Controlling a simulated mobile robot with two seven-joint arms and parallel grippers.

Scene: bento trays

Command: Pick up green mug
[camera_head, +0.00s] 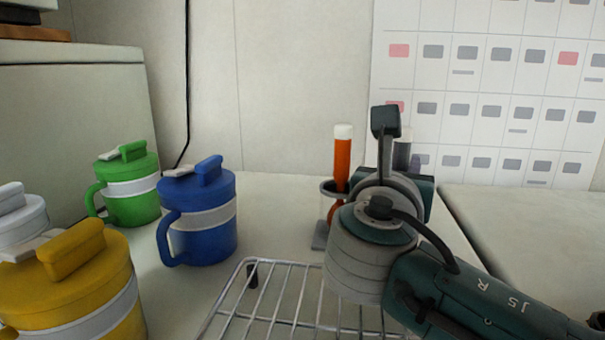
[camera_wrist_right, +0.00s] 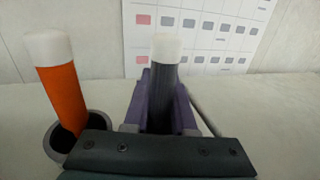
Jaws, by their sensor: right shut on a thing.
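The green mug (camera_head: 131,208), with a lid and a light grey band, stands upright at the back left of the table in the head view. Its handle points left. The blue mug partly overlaps its right side. My right gripper (camera_wrist_right: 163,112) is far to the right of the mug. It is shut on a dark tube with a white cap (camera_wrist_right: 163,72), which stands upright between the purple fingers. In the head view my own wrist hides most of this tube. My left gripper is not in view.
A blue mug (camera_head: 217,245), a yellow mug (camera_head: 90,290) and a white mug (camera_head: 20,225) stand near the green one. A wire rack (camera_head: 262,310) lies at the front. An orange tube (camera_head: 342,165) leans in a ring holder (camera_wrist_right: 54,146) left of my right gripper.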

